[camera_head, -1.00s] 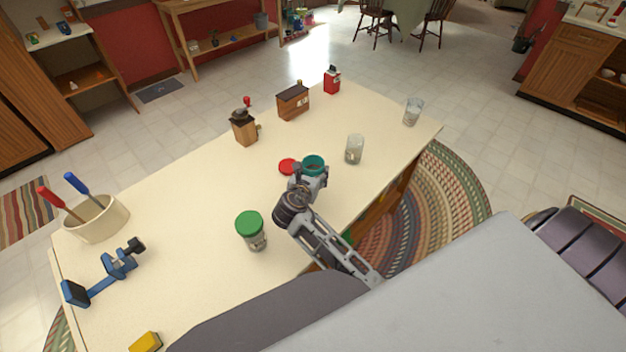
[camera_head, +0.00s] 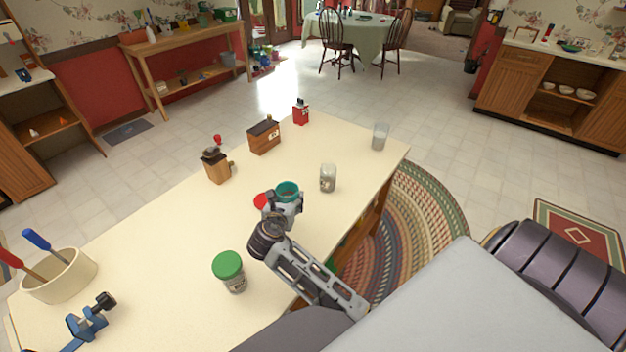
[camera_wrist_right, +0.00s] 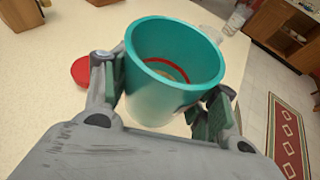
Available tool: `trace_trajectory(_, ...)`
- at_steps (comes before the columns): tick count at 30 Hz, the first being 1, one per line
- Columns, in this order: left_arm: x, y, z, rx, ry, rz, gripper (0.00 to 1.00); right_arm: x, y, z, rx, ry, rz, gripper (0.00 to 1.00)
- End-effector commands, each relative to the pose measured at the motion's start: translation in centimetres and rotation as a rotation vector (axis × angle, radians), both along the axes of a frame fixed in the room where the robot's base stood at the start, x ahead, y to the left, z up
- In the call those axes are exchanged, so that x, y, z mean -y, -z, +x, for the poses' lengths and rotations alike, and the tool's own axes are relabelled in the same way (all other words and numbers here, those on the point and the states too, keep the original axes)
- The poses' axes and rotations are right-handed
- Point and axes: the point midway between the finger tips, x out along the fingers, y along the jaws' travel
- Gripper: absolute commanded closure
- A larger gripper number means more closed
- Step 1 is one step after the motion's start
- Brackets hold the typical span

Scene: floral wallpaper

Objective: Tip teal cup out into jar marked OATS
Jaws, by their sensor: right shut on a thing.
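The teal cup (camera_head: 288,189) is upright in my right gripper (camera_head: 284,207), which is shut on it. In the right wrist view the cup (camera_wrist_right: 172,75) fills the middle between the two fingers (camera_wrist_right: 165,100), with a reddish ring and paler matter inside. I cannot tell if its base touches the table. An open glass jar (camera_head: 328,179) with a small label stands to the right of the cup; a green-lidded jar (camera_head: 231,274) stands nearer, left of my right arm. I cannot read OATS on either. My left gripper is not in view.
A red lid (camera_head: 261,201) lies just left of the cup. A glass (camera_head: 380,137) stands near the table's far right corner. A grinder (camera_head: 216,165), a wooden box (camera_head: 264,136) and a red tin (camera_head: 300,112) line the far edge. A crock (camera_head: 62,277) and blue clamp (camera_head: 88,322) are left.

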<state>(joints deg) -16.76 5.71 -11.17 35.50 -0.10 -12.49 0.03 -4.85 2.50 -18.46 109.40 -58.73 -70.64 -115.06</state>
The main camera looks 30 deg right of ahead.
Motion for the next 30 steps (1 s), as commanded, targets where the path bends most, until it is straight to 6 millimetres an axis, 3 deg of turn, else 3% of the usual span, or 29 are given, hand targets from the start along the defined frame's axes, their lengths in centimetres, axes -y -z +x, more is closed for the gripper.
trace_trajectory(18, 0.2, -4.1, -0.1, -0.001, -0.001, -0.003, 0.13, 1.8, -10.6, 4.0, 0.004, -0.005, -0.001, 0.69)
trace_trajectory(30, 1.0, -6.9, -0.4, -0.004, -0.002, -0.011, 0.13, 3.8, -15.8, 6.7, 0.003, -0.007, -0.001, 0.69)
